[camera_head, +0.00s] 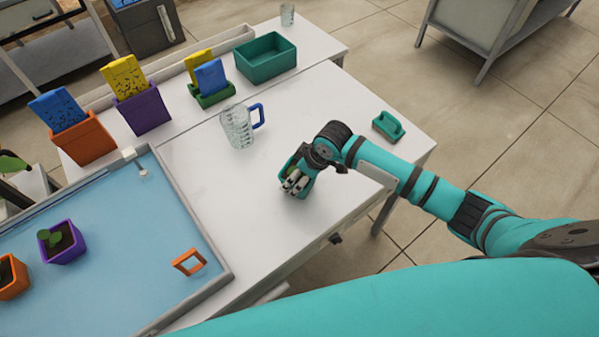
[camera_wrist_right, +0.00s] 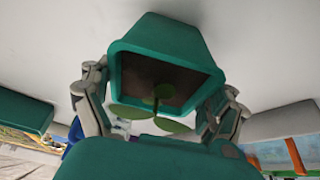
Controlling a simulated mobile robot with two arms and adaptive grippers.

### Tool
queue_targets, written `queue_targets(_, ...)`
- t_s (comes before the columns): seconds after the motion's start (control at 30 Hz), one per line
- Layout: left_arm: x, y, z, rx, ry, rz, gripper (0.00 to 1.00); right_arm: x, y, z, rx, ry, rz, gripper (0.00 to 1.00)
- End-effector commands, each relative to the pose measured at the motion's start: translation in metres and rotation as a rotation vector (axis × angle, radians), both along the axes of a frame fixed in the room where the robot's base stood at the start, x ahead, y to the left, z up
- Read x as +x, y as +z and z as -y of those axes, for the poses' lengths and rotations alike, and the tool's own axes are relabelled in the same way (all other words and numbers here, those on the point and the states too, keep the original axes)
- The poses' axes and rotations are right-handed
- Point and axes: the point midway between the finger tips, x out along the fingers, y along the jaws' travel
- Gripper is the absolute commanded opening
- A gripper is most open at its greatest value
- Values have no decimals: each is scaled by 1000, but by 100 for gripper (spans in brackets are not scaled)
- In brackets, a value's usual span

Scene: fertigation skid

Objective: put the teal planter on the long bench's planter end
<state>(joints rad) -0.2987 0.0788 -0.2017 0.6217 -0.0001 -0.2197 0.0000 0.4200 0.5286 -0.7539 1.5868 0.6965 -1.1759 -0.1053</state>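The teal planter (camera_head: 288,168), with a small green seedling in soil, is at my right gripper (camera_head: 297,184) over the white long bench (camera_head: 225,185). In the right wrist view the planter (camera_wrist_right: 165,45) sits between the two fingers of the right gripper (camera_wrist_right: 160,105), one against each side. The gripper looks shut on it. The head view does not show clearly whether the planter's base touches the bench. My left gripper is not in view.
A glass jug (camera_head: 238,127) stands left of the gripper, a teal handled block (camera_head: 388,126) to the right. Behind are a green bin (camera_head: 265,58) and seed-packet boxes. A blue tray (camera_head: 120,240) holds purple (camera_head: 66,248) and orange (camera_head: 12,280) planters and an orange frame (camera_head: 188,262).

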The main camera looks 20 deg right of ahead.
Motion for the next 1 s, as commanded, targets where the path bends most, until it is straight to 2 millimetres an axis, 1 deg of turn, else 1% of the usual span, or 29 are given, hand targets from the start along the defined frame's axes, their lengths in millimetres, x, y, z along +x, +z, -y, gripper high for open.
queue_targets(0.03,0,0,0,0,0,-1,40,0,0,0,0,0,0,98)
queue_targets(0.07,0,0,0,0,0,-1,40,0,0,0,0,0,0,100)
queue_targets(0.33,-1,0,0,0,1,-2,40,0,1,0,0,0,0,100)
queue_targets(0.47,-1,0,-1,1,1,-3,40,-1,7,1,1,0,1,100)
queue_targets(0.57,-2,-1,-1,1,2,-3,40,-5,20,5,1,0,3,100)
queue_targets(0.8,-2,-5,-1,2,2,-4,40,-19,68,18,0,0,4,100)
queue_targets(1.0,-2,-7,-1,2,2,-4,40,-29,99,27,0,-1,3,100)
